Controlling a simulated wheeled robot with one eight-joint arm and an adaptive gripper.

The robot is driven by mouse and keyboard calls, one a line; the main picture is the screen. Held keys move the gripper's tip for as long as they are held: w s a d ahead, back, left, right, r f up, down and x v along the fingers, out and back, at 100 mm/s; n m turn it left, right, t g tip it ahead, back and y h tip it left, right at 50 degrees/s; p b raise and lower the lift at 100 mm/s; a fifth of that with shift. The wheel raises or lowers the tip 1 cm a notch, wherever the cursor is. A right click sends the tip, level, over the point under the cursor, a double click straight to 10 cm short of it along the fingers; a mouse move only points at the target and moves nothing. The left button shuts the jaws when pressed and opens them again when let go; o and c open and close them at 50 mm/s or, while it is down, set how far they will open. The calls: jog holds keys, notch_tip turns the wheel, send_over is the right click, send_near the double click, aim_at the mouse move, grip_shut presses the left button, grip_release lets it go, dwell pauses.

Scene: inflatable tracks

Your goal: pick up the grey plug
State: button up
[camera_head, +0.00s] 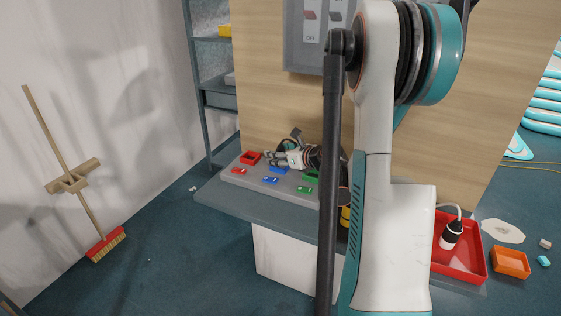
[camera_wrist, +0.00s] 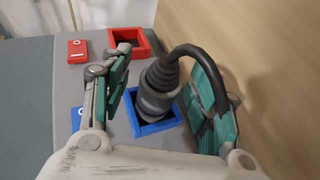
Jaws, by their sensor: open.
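The grey plug (camera_wrist: 157,90) stands in the blue square-framed socket (camera_wrist: 150,129) in the wrist view, with a dark ribbed neck and a black cable curving to the right. My gripper (camera_wrist: 154,58) is open, one finger on each side of the plug. The left finger looks apart from it; whether the right finger touches the plug or its cable I cannot tell. In the head view my gripper (camera_head: 299,157) is low over the grey socket board (camera_head: 245,182), and I cannot clearly make out the plug there.
A red socket (camera_wrist: 132,42) and a red block (camera_wrist: 78,50) lie near the blue socket. A wooden panel (camera_wrist: 260,45) rises close on the right. In the head view, a red tray (camera_head: 470,266) holds a black-and-white plug (camera_head: 451,234), with an orange tray (camera_head: 510,262) beside it.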

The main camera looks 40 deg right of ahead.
jog(key=c, duration=1.2)
